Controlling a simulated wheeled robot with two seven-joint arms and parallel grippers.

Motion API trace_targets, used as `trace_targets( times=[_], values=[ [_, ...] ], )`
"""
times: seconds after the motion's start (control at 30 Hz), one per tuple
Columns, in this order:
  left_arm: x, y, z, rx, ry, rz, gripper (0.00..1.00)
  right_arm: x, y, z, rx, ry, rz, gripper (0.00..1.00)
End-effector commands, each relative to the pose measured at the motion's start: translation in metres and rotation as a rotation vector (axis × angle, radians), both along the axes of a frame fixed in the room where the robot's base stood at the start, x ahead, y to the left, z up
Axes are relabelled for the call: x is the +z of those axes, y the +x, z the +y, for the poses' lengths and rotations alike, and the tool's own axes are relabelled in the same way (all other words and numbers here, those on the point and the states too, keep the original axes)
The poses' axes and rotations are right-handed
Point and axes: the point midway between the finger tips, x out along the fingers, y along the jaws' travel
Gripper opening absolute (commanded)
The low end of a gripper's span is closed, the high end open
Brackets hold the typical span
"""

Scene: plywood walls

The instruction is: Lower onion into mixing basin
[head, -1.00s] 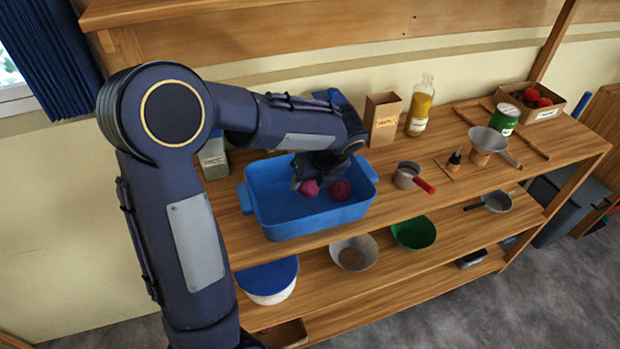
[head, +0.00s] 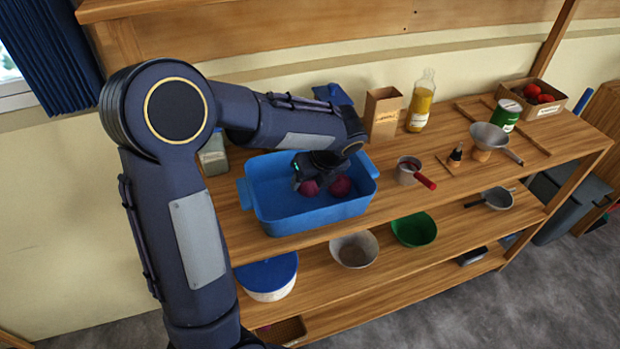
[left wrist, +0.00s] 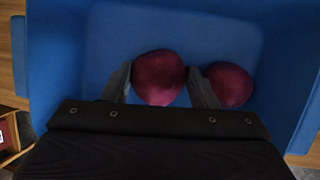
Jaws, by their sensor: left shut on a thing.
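The mixing basin (head: 310,220) is a blue rectangular tub with handles on the top shelf. My left gripper (head: 308,184) reaches down inside it and is shut on a dark red onion (head: 309,188). In the left wrist view the held onion (left wrist: 159,77) sits between the two fingers (left wrist: 160,82). A second dark red onion (head: 340,187) is in the basin just to the right; it also shows in the left wrist view (left wrist: 230,85), close beside the right finger. I cannot tell whether the held onion touches the basin floor. My right gripper is not in view.
Right of the basin are a small pot with a red handle (head: 411,172), a paper box (head: 383,114) and a yellow bottle (head: 421,102). A funnel (head: 489,137) and a crate of red items (head: 541,97) stand farther right. Bowls, including a green one (head: 414,230), fill the lower shelf.

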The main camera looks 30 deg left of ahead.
Motion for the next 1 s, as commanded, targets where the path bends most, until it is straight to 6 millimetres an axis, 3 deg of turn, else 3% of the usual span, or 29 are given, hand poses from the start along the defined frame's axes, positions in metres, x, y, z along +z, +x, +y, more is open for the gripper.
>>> trace_targets(
  times=[1.0],
  values=[
    [-0.013, 0.000, 0.000, 0.000, 0.000, 0.000, 0.28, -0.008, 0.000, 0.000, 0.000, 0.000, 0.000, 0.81]
  ],
)
